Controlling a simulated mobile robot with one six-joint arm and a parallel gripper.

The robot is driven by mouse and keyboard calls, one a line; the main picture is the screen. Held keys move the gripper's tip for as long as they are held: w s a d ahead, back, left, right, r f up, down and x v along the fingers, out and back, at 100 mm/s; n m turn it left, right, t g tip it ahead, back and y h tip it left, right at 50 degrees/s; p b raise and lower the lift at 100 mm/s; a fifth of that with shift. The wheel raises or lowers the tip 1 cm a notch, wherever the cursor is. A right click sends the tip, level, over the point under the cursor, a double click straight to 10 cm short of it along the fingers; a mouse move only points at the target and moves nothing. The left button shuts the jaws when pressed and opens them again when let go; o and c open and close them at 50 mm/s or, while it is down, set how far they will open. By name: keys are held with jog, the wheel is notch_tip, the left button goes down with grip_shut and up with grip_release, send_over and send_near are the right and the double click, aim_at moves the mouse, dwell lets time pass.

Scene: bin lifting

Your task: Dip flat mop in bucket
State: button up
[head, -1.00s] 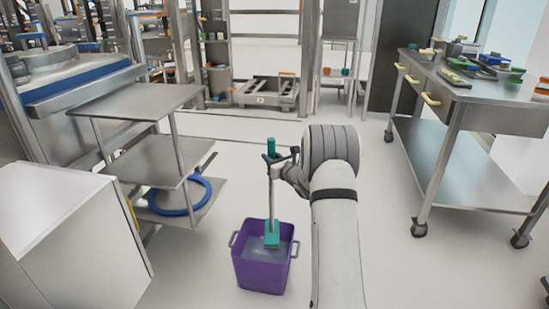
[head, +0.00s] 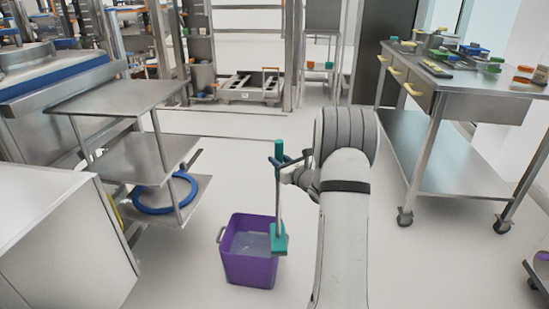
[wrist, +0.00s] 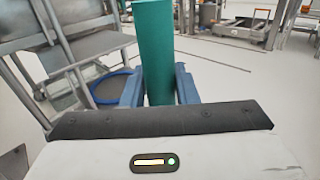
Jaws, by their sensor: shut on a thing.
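The flat mop (head: 278,238) has a thin grey pole, a green grip at the top and a green head at the bottom. My gripper (head: 281,162) is shut on the mop's upper pole and holds it nearly upright. In the wrist view the green grip (wrist: 154,45) stands between the blue fingers of my gripper (wrist: 160,90). The purple bucket (head: 250,269) stands on the floor with greyish water (head: 250,244) inside. The mop head overlaps the bucket's right rim in the head view and hides its right handle. I cannot tell whether the head touches the rim.
A metal shelf unit (head: 150,157) with a blue ring (head: 165,193) stands left of the bucket. A wheeled steel table (head: 470,92) with several small items stands at the right. The floor behind the bucket is clear.

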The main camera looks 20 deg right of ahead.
jog(key=s+d, duration=0.4)
jog(key=s, duration=0.5)
jog(key=shift+d, duration=0.15)
jog(key=shift+w, duration=0.1)
